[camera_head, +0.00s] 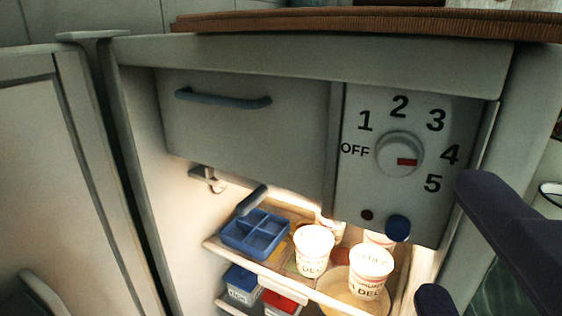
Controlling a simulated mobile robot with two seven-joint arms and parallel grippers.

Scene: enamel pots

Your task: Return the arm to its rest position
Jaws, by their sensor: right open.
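My right gripper (450,240) reaches in from the lower right. Its two dark fingers are spread apart with nothing between them, in front of the fridge's right side. The upper finger is close to the dial panel in the picture; whether it touches cannot be told. The dial (399,152) has a red mark pointing right, toward the space between 4 and 5. A blue button (398,228) and a small dark red one (367,215) sit below it. My left gripper is not recognisable in view.
The fridge door (70,180) stands open at the left. Above the lit shelves is a closed compartment with a grey handle (222,98). A blue ice tray (256,233) and several white cups, including one in front (371,272), stand on the shelf. A wooden top (360,22) lies above.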

